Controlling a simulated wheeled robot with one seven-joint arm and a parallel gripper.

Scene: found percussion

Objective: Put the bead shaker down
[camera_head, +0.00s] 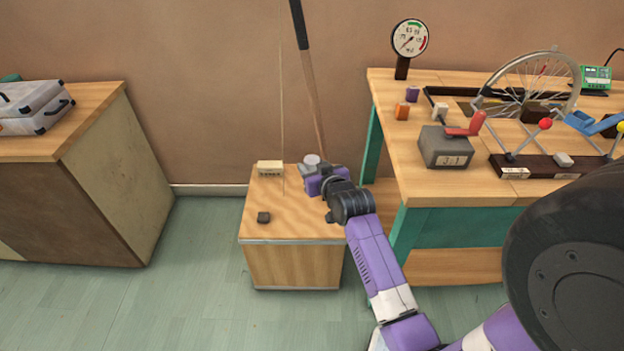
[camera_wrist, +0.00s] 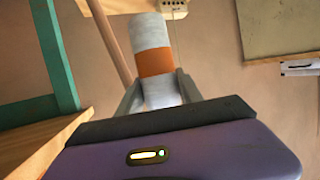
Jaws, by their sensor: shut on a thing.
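The bead shaker is a white cylinder with an orange band; it shows between my fingers in the wrist view (camera_wrist: 151,35). In the head view only its pale round end (camera_head: 311,160) shows clearly, at the far right part of the low wooden box top (camera_head: 280,205). My gripper (camera_head: 309,171) is shut on the shaker, with one finger on each side in the wrist view (camera_wrist: 160,92). My purple wrist hides most of the shaker in the head view. I cannot tell whether the shaker touches the box top.
The workbench (camera_head: 440,190) with teal legs stands close on the right. The front middle of the top is clear.

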